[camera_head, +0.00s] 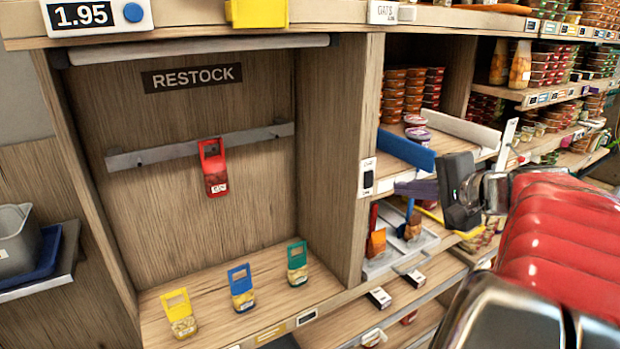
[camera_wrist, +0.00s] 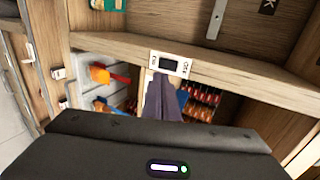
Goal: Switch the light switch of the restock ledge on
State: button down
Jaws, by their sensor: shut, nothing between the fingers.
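The light switch (camera_head: 367,178) is a small white plate with a dark rocker on the front post at the right of the restock ledge. In the wrist view the switch (camera_wrist: 170,64) shows small dark marks at both ends, too small to read surely. My gripper (camera_head: 397,187) is shut and empty, its purplish fingers pointing left toward the switch, just right of it. In the wrist view the fingertips (camera_wrist: 160,77) reach the plate's near edge; I cannot tell whether they touch. The restock ledge (camera_head: 215,318) is a wooden bay under a RESTOCK sign (camera_head: 191,77).
A yellow pack (camera_head: 179,313), a blue pack (camera_head: 241,288) and a green pack (camera_head: 297,264) stand on the ledge. A red pack (camera_head: 213,167) hangs on the metal rail (camera_head: 165,150). A blue divider (camera_head: 405,149) and stocked shelves lie close around my gripper.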

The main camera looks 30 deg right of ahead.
jog(key=shift+v, duration=2.85)
jog(key=shift+s+f, duration=0.2)
jog(key=shift+f, duration=0.45)
jog(key=shift+w+f, duration=0.1)
jog(key=shift+w, duration=0.2)
send_near(370, 187)
jog(key=x, duration=0.6)
jog(key=shift+w, duration=0.1)
